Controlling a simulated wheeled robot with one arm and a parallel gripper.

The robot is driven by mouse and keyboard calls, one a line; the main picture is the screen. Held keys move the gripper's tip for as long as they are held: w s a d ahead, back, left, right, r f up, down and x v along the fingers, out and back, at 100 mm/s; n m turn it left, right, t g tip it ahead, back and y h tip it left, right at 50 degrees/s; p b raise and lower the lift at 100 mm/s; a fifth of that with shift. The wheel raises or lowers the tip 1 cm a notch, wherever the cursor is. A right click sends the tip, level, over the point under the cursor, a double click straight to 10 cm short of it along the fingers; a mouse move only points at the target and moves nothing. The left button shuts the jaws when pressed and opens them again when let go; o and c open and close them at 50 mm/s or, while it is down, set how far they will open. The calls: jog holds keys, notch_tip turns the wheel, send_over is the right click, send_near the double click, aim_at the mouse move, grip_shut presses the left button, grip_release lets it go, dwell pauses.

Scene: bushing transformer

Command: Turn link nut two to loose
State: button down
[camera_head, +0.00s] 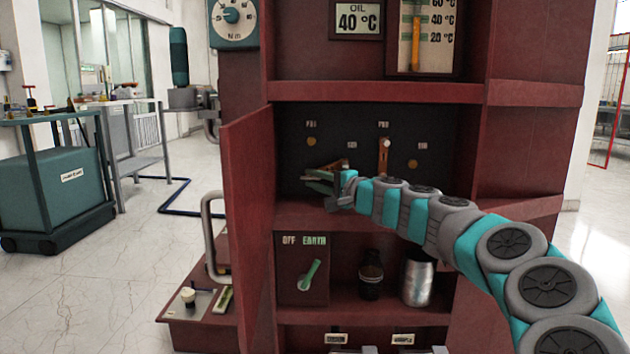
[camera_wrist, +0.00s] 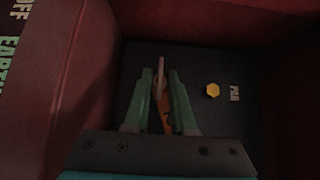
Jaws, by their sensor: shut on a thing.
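My gripper (camera_head: 322,182) reaches into the middle bay of the red cabinet, low on the left of the dark panel. In the wrist view its two green fingers (camera_wrist: 160,85) are closed in on a small light nut or stud (camera_wrist: 159,82) at an orange copper link (camera_wrist: 166,118). The fingers hide most of the nut. I cannot read its number. A second copper link (camera_head: 384,158) stands upright on the panel to the right, with a light nut (camera_head: 386,143) on it. A yellow hex nut (camera_wrist: 212,90) sits apart from the fingers.
The open cabinet door (camera_head: 250,200) stands just left of my gripper. Below are the OFF/EARTH switch (camera_head: 311,275), a dark jar (camera_head: 371,275) and a metal can (camera_head: 418,280). Shelf edges bound the bay above and below. Another brass nut (camera_head: 413,164) is at the right.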

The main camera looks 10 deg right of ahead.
jog(key=shift+r+p, duration=0.1)
jog(key=shift+p, duration=0.35)
jog(key=n+g+p, duration=0.1)
jog(key=p, duration=0.1)
jog(key=n+h+p, duration=0.1)
jog(key=shift+r+g+p, duration=0.35)
jog(key=shift+g+p, duration=0.05)
jog(key=n+g+h+p, duration=0.1)
jog(key=h+p, duration=0.1)
jog(key=p, duration=0.1)
jog(key=n+g+h+p, duration=0.1)
jog(key=n+h+p, duration=0.1)
jog(key=p, duration=0.2)
jog(key=shift+a+r+g, duration=0.1)
jog(key=shift+r+g, duration=0.1)
jog(key=shift+g, duration=0.1)
jog(key=n+g+h+p, duration=0.1)
jog(key=n+h+p, duration=0.1)
jog(key=h+p, duration=0.1)
jog(key=shift+w+a, duration=0.1)
jog(key=shift+a, duration=0.1)
jog(key=shift+a+f+n+g+h+p, duration=0.15)
jog(key=shift+n+g+h+p, duration=0.6)
jog(key=shift+h, duration=0.75)
jog(key=shift+n, duration=0.25)
jog(key=shift+a, duration=0.1)
jog(key=c, duration=1)
grip_release()
